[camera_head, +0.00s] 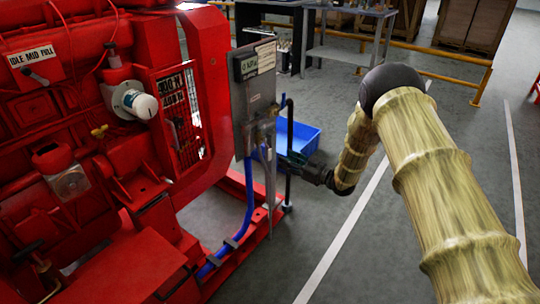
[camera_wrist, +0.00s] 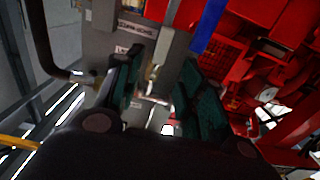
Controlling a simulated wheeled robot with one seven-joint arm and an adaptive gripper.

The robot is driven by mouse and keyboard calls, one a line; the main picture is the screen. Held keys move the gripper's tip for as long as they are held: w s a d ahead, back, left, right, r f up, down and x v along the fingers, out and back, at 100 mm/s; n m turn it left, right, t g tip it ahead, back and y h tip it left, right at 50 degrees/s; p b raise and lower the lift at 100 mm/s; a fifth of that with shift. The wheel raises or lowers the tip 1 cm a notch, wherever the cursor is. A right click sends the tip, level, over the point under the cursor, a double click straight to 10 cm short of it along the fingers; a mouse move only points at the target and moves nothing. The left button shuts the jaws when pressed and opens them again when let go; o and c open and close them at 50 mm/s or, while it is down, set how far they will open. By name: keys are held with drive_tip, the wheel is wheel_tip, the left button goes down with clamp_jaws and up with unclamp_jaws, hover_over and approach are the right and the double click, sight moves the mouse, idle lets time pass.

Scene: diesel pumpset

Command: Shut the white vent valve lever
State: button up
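My gripper is beside the lower part of a grey upright panel (camera_head: 250,95) on the red pumpset, with its dark fingers (camera_head: 288,164) pointing left toward the pipework. In the wrist view, the two dark green fingers (camera_wrist: 163,95) stand apart, with a gap between them. A pale metal fitting (camera_wrist: 154,98) shows in that gap; I cannot tell whether a finger touches it. I cannot clearly make out the white vent valve lever in either view. Small pale pipe fittings (camera_head: 265,122) sit low on the panel, and the gripper body hides part of the wrist view.
A blue hose (camera_head: 249,200) runs down from the panel to the red base frame. A black upright pipe (camera_head: 289,140) stands close to my gripper. A blue bin (camera_head: 301,136) is on the floor behind. Grey floor (camera_head: 375,255) is open at right.

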sight(271, 152)
drive_tip(key=b+x, duration=0.1)
drive_tip(key=x, duration=0.8)
clamp_jaws()
